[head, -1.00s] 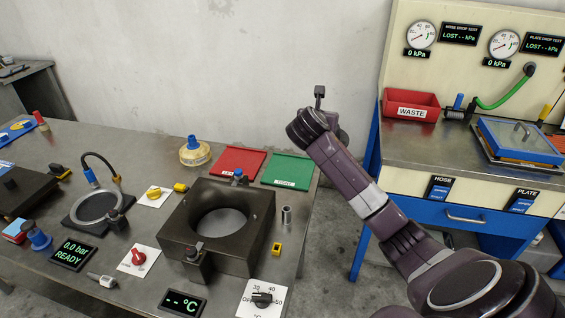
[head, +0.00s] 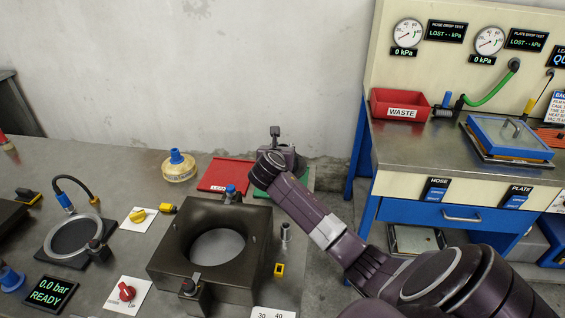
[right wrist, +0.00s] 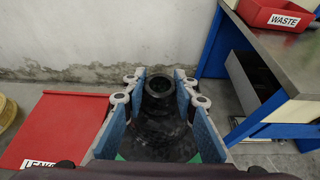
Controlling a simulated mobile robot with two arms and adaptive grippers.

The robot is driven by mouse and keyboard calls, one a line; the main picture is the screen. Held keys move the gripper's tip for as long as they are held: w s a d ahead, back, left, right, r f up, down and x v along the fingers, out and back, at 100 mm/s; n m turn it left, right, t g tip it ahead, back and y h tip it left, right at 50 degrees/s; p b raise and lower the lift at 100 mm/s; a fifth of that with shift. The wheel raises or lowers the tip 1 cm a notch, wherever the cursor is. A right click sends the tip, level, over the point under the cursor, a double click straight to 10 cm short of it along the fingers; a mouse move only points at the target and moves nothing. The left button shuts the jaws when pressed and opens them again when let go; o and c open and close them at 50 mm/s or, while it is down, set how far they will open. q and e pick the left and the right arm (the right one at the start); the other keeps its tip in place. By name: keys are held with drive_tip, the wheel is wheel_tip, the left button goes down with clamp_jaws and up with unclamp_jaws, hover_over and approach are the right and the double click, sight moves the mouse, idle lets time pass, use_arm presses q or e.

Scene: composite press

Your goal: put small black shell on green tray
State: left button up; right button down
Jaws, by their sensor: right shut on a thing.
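My right gripper (right wrist: 158,92) is shut on the small black shell (right wrist: 158,112), a dark round piece with a ring-shaped opening, between its blue-padded fingers. In the head view my right gripper (head: 272,178) is over the green tray (head: 301,180) at the back right of the grey table; my wrist and arm hide the shell and much of the tray there. Slivers of green show below the fingers in the right wrist view. I cannot tell whether the shell touches the tray. My left gripper is out of view.
A red tray (head: 219,174) lies left of the green one. A dark block with a round opening (head: 165,264) stands in front, with a small metal cylinder (head: 285,233) beside it. A blue-capped jar (head: 179,170) is farther left. A gap separates the table from the right bench (head: 410,152).

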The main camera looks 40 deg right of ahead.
drive_tip(key=shift+f, duration=0.6)
wheel_tip(320, 180, down, 3)
drive_tip(key=shift+f, duration=0.6)
drive_tip(key=c, duration=1.7)
unclamp_jaws()
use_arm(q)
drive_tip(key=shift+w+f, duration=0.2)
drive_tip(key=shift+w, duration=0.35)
use_arm(e)
drive_tip(key=shift+o, duration=0.8)
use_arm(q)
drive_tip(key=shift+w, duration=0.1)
